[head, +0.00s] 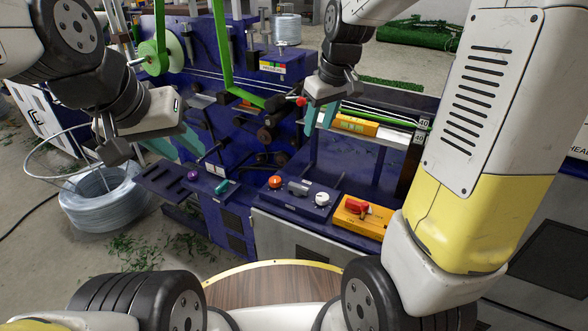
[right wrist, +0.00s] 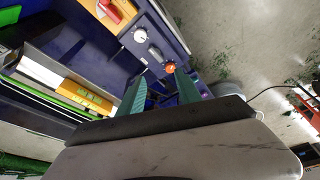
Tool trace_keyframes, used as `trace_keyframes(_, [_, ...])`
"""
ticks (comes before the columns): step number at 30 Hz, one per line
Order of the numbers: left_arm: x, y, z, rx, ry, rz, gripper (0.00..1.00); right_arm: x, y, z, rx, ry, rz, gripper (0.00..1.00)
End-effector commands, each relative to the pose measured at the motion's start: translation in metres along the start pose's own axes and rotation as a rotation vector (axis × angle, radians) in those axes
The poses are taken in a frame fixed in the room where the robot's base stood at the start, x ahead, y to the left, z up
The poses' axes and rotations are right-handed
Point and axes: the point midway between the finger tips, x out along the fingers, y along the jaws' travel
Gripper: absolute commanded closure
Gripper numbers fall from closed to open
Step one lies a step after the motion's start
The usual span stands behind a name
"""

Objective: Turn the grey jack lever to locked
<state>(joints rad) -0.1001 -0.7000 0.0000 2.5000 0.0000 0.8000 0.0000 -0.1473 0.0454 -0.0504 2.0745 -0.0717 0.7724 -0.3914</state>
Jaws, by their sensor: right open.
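The grey jack lever (head: 298,187) sits on a blue panel, between an orange knob (head: 275,182) and a white knob (head: 322,198). In the right wrist view the grey lever (right wrist: 156,53) shows beyond the fingertips, partly lost in the dark panel. My right gripper (right wrist: 163,75) is open and empty, with its two teal fingers apart. In the head view it hangs above and behind the lever, not touching it. My left gripper (head: 172,145) is over the left side of the machine, well away from the lever. Its finger gap is not clear.
A red rotary switch (head: 357,208) on an orange box stands right of the panel. A purple knob (head: 193,175) and a teal handle (head: 222,187) are to its left. A yellow-orange block (head: 356,125) lies behind. A wire coil (head: 100,200) stands on the floor at left.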

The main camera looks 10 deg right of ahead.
Motion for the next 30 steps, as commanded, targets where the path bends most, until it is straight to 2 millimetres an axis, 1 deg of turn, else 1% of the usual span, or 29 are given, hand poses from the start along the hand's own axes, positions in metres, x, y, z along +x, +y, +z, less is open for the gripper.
trace_keyframes(1, [0.0, 0.0, 0.0, 0.0, 0.0, 0.0, 0.64, 0.023, 0.005, -0.011, -0.041, -0.036, -0.008, 0.59])
trace_keyframes(5, [0.0, 0.0, 0.0, 0.0, 0.0, 0.0, 0.64, 0.08, 0.015, -0.033, -0.16, -0.109, -0.023, 0.59])
trace_keyframes(6, [0.0, 0.0, 0.0, 0.0, 0.0, 0.0, 0.64, 0.099, 0.017, -0.038, -0.197, -0.131, -0.029, 0.59])
trace_keyframes(7, [0.0, 0.0, 0.0, 0.0, 0.0, 0.0, 0.64, 0.113, 0.019, -0.042, -0.224, -0.147, -0.033, 0.59])
trace_keyframes(9, [0.0, 0.0, 0.0, 0.0, 0.0, 0.0, 0.64, 0.146, 0.022, -0.047, -0.285, -0.183, -0.044, 0.59])
trace_keyframes(12, [0.0, 0.0, 0.0, 0.0, 0.0, 0.0, 0.64, 0.187, 0.024, -0.051, -0.361, -0.225, -0.058, 0.59])
trace_keyframes(15, [0.0, 0.0, 0.0, 0.0, 0.0, 0.0, 0.64, 0.217, 0.024, -0.052, -0.416, -0.255, -0.07, 0.59])
trace_keyframes(18, [0.0, 0.0, 0.0, 0.0, 0.0, 0.0, 0.64, 0.234, 0.024, -0.052, -0.449, -0.271, -0.077, 0.59])
trace_keyframes(25, [0.0, 0.0, 0.0, 0.0, 0.0, 0.0, 0.64, 0.257, 0.023, -0.046, -0.463, -0.279, -0.081, 0.59])
trace_keyframes(30, [0.0, 0.0, 0.0, 0.0, 0.0, 0.0, 0.64, 0.284, 0.023, -0.037, -0.462, -0.281, -0.081, 0.59])
